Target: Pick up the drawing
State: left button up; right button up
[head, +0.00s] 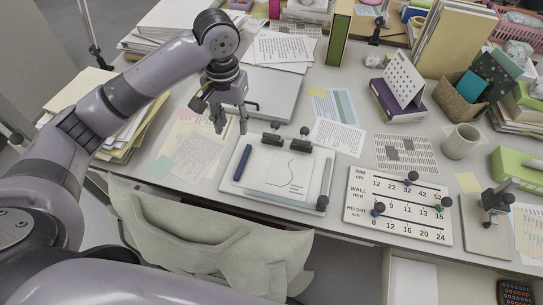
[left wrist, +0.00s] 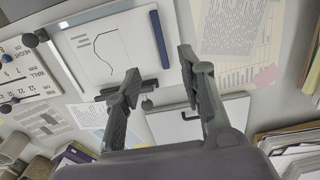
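The drawing (head: 292,170) is a white sheet with a curved dark profile line. It lies flat on a pale board at the desk's front middle and also shows in the left wrist view (left wrist: 90,62). Black clips (head: 271,141) sit along the board's far edge. A dark blue bar (head: 242,163) lies along its left side. My left gripper (head: 231,125) is open and empty, above the desk just beyond and left of the board. In the left wrist view its spread fingers (left wrist: 160,62) partly cover the board's clip edge. My right gripper does not show.
A board of number scales (head: 400,205) with knobbed sliders lies right of the drawing. A closed grey laptop-like slab (head: 272,95) lies behind. Printed sheets (head: 195,150) lie left. A mug (head: 460,142) and books (head: 398,103) stand right. A draped chair (head: 210,240) stands in front.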

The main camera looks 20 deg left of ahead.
pick_arm(q)
send_over(240, 167)
notch_tip(240, 167, down, 11)
jog(key=shift+a+f, duration=0.1)
jog(key=shift+a, duration=0.05)
jog(key=shift+f, duration=0.5)
notch_tip(240, 167, down, 4)
jog(key=shift+f, duration=0.55)
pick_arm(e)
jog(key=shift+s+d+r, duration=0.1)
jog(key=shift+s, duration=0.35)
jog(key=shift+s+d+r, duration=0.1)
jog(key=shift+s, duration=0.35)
pick_arm(q)
grip_shut()
